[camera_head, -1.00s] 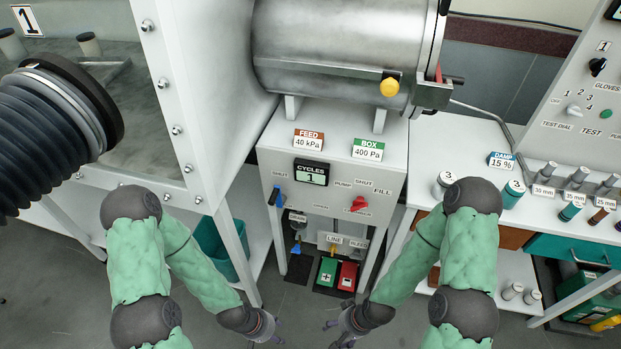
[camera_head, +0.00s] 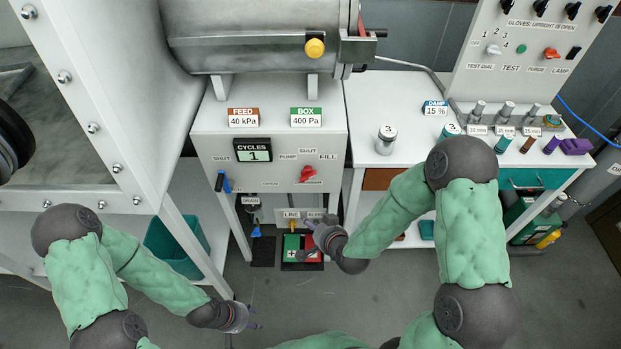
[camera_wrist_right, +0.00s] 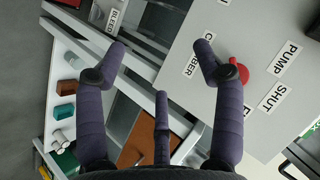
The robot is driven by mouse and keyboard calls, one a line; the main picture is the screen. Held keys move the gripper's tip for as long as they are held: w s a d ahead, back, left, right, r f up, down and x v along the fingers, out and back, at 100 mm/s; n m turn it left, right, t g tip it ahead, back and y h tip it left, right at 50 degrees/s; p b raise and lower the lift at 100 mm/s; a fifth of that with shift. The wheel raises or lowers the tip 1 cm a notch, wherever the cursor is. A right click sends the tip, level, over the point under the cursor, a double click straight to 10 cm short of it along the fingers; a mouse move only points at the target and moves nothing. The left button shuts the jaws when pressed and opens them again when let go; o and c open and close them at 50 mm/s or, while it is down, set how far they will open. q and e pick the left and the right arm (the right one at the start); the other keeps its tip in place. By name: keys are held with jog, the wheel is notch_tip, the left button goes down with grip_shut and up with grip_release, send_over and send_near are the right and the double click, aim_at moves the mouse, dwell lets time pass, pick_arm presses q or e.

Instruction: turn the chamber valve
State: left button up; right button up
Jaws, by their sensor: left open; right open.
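The chamber valve is a red handle (camera_head: 308,174) on the front of the white cabinet, among the PUMP, SHUT and FILL labels. In the right wrist view its red knob (camera_wrist_right: 241,70) shows just beyond one finger, partly hidden by it; I cannot tell whether they touch. My right gripper (camera_head: 314,232) is below the valve in the head view, in front of the LINE and BLEED labels. Its fingers (camera_wrist_right: 160,65) are spread open with nothing between them. My left gripper (camera_head: 254,316) is open and empty, low in front of the cabinet, away from the valve.
A blue handle (camera_head: 223,182) is on the cabinet's left side. A steel cylinder (camera_head: 260,35) with a yellow knob (camera_head: 315,47) lies above. Green and red pedals (camera_head: 291,246) are below. A white bench (camera_head: 365,110) with containers stands to the right.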

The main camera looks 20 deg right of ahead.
aim_at(311, 177)
jog(key=w+d+r+m+t+h, duration=0.1)
jog(key=w+d+r+m+t, duration=0.15)
jog(key=r+t, duration=0.45)
jog(key=w+b, duration=0.1)
jog(key=w, duration=0.2)
jog(key=w+g+b, duration=0.1)
jog(key=w+b, duration=0.1)
jog(key=w, duration=0.2)
jog(key=w+g+b, duration=0.1)
jog(key=w, duration=0.3)
jog(key=shift+a+f+h, duration=0.25)
jog(key=shift+f+h, duration=0.05)
jog(key=shift+r, duration=0.1)
jog(key=c, duration=1.1)
